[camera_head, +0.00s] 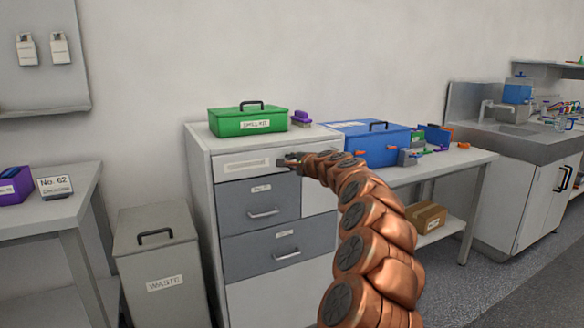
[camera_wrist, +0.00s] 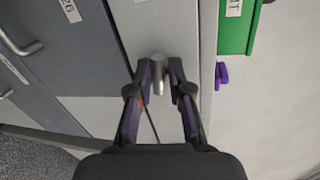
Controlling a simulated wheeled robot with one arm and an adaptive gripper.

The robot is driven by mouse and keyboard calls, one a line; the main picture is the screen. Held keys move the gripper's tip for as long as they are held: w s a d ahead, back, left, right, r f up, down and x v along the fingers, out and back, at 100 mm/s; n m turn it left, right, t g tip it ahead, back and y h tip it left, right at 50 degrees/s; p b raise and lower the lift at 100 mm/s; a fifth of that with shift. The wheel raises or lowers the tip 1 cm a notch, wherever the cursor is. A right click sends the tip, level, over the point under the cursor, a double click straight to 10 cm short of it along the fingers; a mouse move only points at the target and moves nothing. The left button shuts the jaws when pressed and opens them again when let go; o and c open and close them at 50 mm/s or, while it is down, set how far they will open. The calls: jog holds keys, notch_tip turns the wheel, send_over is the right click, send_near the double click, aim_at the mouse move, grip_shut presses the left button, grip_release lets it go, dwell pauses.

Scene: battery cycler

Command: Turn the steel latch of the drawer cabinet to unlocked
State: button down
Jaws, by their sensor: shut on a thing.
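The drawer cabinet (camera_head: 280,297) stands at the middle of the head view, with a light top panel and two grey drawers (camera_head: 262,208) below it. In the wrist view the steel latch (camera_wrist: 158,62) is a short rounded metal piece at the cabinet's upper front. My gripper (camera_wrist: 160,76) has its two dark fingers on either side of the latch, shut on it. In the head view my gripper (camera_head: 287,162) is at the right part of the top panel and hides the latch. The latch's turn angle cannot be told.
A green case (camera_head: 247,124) and a purple object (camera_head: 301,119) sit on the cabinet top. A blue case (camera_head: 372,147) stands on the bench to the right. A waste bin (camera_head: 160,270) stands left of the cabinet. Floor (camera_head: 500,275) at the right is clear.

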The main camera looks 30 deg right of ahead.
jog(key=shift+a+f+n+b, duration=0.2)
jog(key=shift+f+n+b, duration=0.25)
jog(key=shift+n, duration=0.25)
jog(key=shift+h, duration=0.3)
jog(key=c, duration=1.2)
grip_release()
jog(key=shift+r, duration=0.15)
jog(key=shift+d+r, duration=0.1)
jog(key=v, duration=1.2)
